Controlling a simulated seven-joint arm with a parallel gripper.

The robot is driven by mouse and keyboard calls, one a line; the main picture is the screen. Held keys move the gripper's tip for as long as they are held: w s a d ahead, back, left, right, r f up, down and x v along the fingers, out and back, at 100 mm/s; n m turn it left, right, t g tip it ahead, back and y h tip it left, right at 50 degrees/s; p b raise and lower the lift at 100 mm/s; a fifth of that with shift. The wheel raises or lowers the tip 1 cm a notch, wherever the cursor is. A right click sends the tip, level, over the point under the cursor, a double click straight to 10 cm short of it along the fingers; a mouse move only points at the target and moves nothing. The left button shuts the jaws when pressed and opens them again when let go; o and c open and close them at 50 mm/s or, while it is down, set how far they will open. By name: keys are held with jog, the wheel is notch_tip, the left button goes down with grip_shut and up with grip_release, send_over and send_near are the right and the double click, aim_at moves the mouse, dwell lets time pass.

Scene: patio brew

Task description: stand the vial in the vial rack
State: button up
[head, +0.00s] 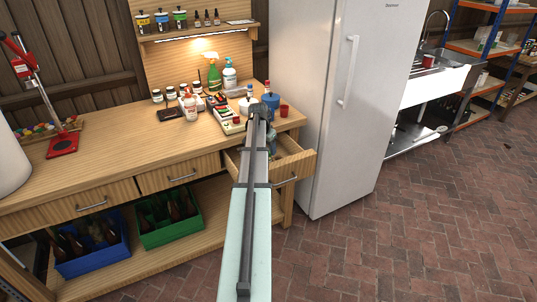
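My arm reaches out over the right end of the wooden workbench (110,128), above a pulled-out drawer (292,166). My gripper (272,143) is mostly hidden behind my own arm, so its fingers and anything between them cannot be made out. I cannot pick out the vial or the vial rack with certainty. Small dark bottles (206,18) stand on the upper shelf. A pale tray with small coloured items (229,123) lies on the bench just left of my arm.
A green spray bottle (214,76), a white bottle (191,108), a blue container (271,101) and a red cup (284,111) crowd the bench's right part. A red bottle capper (62,143) stands at left. A fridge (325,110) stands close on the right. The bench's left-middle is clear.

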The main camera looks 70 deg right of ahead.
jog(key=v, duration=0.6)
jog(key=shift+r, duration=0.35)
jog(key=shift+a, duration=0.1)
